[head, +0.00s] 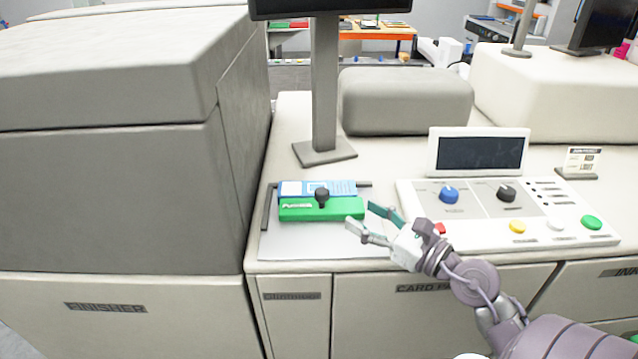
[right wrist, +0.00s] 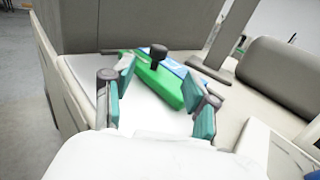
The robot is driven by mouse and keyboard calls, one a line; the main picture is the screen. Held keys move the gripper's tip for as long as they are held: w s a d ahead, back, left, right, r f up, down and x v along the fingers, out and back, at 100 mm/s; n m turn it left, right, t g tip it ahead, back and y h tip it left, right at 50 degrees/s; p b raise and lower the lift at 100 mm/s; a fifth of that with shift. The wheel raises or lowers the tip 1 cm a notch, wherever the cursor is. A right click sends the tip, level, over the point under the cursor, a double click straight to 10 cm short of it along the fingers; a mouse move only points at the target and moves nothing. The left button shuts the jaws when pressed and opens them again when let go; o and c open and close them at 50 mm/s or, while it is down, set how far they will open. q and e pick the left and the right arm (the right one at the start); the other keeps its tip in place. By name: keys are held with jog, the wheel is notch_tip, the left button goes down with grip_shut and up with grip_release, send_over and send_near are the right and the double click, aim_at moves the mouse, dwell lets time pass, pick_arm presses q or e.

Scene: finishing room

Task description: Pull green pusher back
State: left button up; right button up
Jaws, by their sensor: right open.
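The green pusher (head: 320,209) is a green block with a black knob (head: 322,196) on top. It sits on a pale grey plate (head: 310,242) on the machine's counter, against a blue and white item (head: 340,187) behind it. In the right wrist view the green pusher (right wrist: 158,82) lies ahead, between and beyond my fingers. My right gripper (head: 366,222) is open and empty, to the right and in front of the pusher, apart from it. Its spread teal-padded fingers also show in the right wrist view (right wrist: 160,100). My left gripper is not in view.
A control panel (head: 470,230) with knobs and coloured buttons lies right of the plate, beneath my right wrist. A monitor post (head: 324,90) stands behind the pusher. A dark guide rail (head: 268,205) runs along the plate's left side. The large finisher cabinet (head: 120,180) blocks the left.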

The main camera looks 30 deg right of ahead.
aim_at(327, 194)
jog(key=x, duration=0.1)
jog(key=p+x, duration=0.1)
jog(key=x, duration=0.2)
jog(key=shift+w+r+p, duration=0.1)
jog(key=shift+r+p, duration=0.2)
jog(key=shift+p+x, duration=0.35)
jog(key=shift+x, duration=0.85)
jog(key=x, duration=0.2)
jog(key=p+x, duration=0.1)
jog(key=x, duration=0.1)
jog(key=shift+f, duration=0.3)
jog(key=shift+w+a, duration=0.1)
jog(key=shift+w, duration=0.1)
jog(key=shift+w+a+f, duration=0.1)
jog(key=shift+w, duration=0.2)
jog(key=c, duration=0.7)
grip_shut()
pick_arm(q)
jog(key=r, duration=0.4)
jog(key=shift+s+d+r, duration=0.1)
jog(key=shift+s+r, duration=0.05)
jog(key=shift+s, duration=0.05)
